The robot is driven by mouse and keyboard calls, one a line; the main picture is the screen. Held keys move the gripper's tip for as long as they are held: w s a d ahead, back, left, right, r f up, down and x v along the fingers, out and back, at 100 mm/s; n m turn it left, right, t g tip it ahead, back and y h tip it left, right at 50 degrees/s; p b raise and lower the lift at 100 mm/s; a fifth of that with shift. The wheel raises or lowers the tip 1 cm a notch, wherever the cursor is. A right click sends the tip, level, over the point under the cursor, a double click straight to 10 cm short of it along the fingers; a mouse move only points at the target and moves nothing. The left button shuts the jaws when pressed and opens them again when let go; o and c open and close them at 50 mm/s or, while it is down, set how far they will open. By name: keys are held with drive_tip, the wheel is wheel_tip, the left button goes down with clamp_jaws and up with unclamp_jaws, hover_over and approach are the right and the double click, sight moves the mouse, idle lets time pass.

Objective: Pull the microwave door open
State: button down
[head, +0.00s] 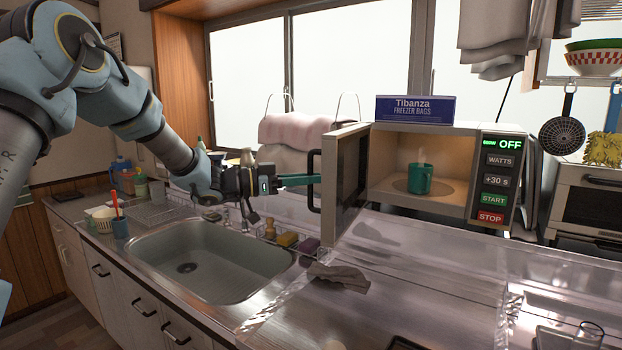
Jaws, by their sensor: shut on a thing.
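The microwave (450,134) stands on the counter at the right of the head view, with its control panel on the right reading OFF. Its door (348,180) is swung well open, hinged on the left, and juts out toward me. The dark door handle (313,202) is on the door's outer left side. My gripper (310,180) reaches in from the left with its green fingers at the handle, shut on it. The fingertips are partly hidden at the handle. A green mug (420,178) with steam above it stands inside on the turntable.
A freezer bags box (415,109) lies on top of the microwave. A steel sink (205,262) is below my arm, with a wire rack (265,234) holding sponges behind it. A grey cloth (340,277) lies on the counter before the door. The counter to the right is mostly clear.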

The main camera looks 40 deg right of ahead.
drive_tip(key=c, duration=0.8)
unclamp_jaws()
drive_tip(key=shift+d, duration=0.15)
drive_tip(key=shift+c, duration=0.2)
drive_tip(key=b+v, duration=0.4)
drive_tip(key=v, duration=0.7)
